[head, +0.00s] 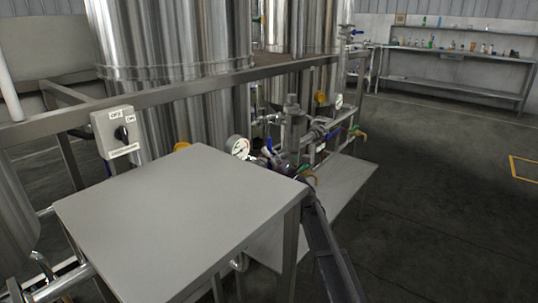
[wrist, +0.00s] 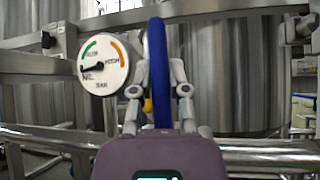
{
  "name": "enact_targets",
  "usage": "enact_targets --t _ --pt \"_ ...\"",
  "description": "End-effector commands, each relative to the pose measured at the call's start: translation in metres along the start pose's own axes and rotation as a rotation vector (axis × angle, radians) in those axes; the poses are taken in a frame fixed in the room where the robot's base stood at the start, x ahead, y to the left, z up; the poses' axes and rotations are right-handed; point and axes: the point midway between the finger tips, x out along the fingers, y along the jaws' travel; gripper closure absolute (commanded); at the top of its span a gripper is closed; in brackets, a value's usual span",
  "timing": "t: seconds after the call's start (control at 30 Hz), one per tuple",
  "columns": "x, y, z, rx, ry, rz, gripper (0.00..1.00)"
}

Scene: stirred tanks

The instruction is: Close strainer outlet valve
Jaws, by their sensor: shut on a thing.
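A long blue valve handle (wrist: 156,38) stands upright in the middle of the wrist view. My gripper (wrist: 157,70) is shut on it, with one grey finger on either side. The valve body under the handle is hidden behind my gripper. In the head view the valve cluster around the strainer piping (head: 292,125) stands behind the grey table, and my arm reaches up to it from the lower right. My gripper is small and partly hidden there. No label naming the valve is readable.
A round pressure gauge (wrist: 104,66) sits just left of the handle in the wrist view. Horizontal steel pipes (wrist: 265,155) run close by. A grey tabletop (head: 170,225) and switch box (head: 117,132) are at left; open floor (head: 440,190) is at right.

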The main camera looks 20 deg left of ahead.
Motion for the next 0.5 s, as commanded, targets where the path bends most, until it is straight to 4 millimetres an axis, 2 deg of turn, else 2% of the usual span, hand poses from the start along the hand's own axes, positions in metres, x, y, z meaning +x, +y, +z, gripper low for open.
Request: enact_targets --t 0.4,0.43,0.5 --pt "-0.0054 -0.0048 0.0037 0.002 0.002 -0.014 1.00" --pt "-0.0056 -0.0048 0.0039 0.001 0.001 -0.014 0.76" --pt "-0.0059 -0.0048 0.0042 0.001 0.001 -0.014 0.55"
